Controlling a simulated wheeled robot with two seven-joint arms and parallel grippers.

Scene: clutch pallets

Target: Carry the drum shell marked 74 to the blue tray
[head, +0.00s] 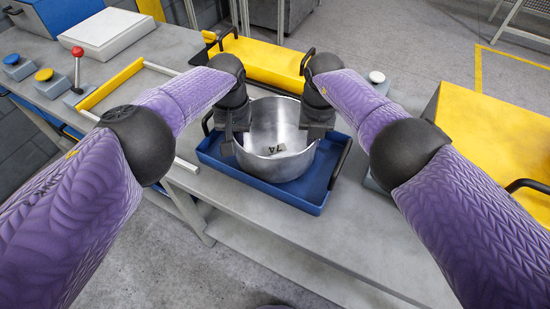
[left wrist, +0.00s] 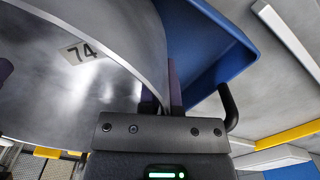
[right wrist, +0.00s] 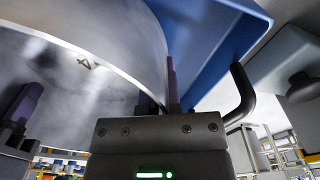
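The drum shell (head: 275,168) is an open silver metal pot with a 74 label (head: 276,149) on its inside wall. The label also shows in the left wrist view (left wrist: 78,52). The drum stands upright within the outline of the blue tray (head: 225,175); I cannot tell whether its base touches the tray floor. My left gripper (head: 238,138) is shut on the drum's left rim, with the wall between its fingers. My right gripper (head: 317,126) is shut on the right rim in the same way.
A yellow case (head: 262,60) lies behind the tray, and a yellow box (head: 485,125) stands at the right. At the left are a yellow-edged frame (head: 110,85), a red-knobbed lever (head: 77,52) and button boxes. The grey bench (head: 290,225) is clear in front of the tray.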

